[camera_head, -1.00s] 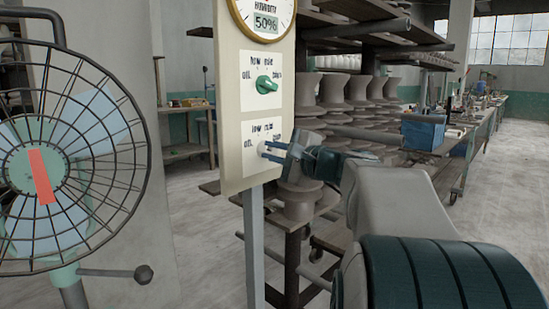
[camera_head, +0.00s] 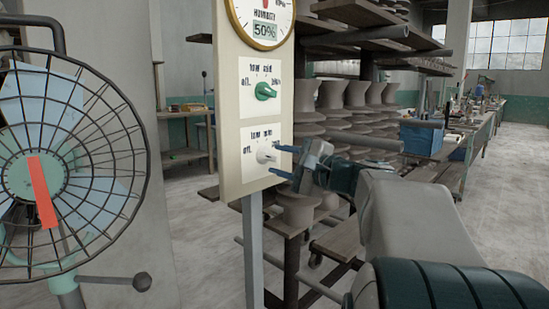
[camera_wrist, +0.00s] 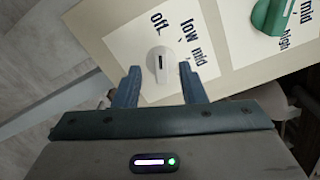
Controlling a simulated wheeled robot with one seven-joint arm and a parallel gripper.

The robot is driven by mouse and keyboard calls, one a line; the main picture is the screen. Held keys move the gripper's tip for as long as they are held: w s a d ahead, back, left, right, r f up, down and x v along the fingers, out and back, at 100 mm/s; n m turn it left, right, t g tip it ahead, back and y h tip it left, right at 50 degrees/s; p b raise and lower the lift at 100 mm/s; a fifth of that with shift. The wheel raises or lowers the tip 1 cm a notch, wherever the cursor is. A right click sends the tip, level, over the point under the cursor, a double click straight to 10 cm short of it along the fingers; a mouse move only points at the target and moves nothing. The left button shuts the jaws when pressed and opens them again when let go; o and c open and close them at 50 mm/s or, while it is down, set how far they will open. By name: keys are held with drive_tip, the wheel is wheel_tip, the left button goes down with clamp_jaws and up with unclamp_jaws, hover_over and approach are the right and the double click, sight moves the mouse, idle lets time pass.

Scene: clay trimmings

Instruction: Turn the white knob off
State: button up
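The white knob (camera_head: 268,154) is on the lower dial plate of an upright cream panel (camera_head: 230,110). In the wrist view the white knob (camera_wrist: 160,60) shows with a dark mark on its face, and the labels off, low and mid around it. I cannot tell for sure which label it points to. My gripper (camera_head: 284,160) is open and empty, just right of the knob in the head view. In the wrist view my gripper's fingertips (camera_wrist: 160,78) are spread apart, with the knob just beyond and between them, apparently not touching.
A green knob (camera_head: 265,91) sits on the dial plate above, and a humidity gauge (camera_head: 264,20) reads 50%. A caged fan (camera_head: 70,150) stands at left. Shelves with clay pots (camera_head: 345,95) stand close behind the panel. The floor at right is clear.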

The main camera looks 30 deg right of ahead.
drive_tip(key=p+v, duration=0.1)
drive_tip(key=v, duration=0.9)
drive_tip(key=shift+s, duration=0.3)
drive_tip(key=shift+d, duration=0.1)
drive_tip(key=s+a+f+n+g+p, duration=0.1)
drive_tip(key=a+f+n+g+p, duration=0.1)
drive_tip(key=a+n+g+p, duration=0.45)
drive_tip(key=s+a+f+n+g+p, duration=0.1)
drive_tip(key=a+f+g+p, duration=0.15)
drive_tip(key=a+p, duration=0.5)
drive_tip(key=s+a+r+n+g+h+p, duration=0.1)
drive_tip(key=s+a+n+g+h+p, duration=0.4)
drive_tip(key=s+n+p, duration=0.4)
drive_tip(key=n+h+p, duration=0.1)
drive_tip(key=p, duration=0.2)
drive_tip(key=shift+s+a+n, duration=0.2)
drive_tip(key=shift+a+n, duration=0.15)
drive_tip(key=shift+r, duration=0.1)
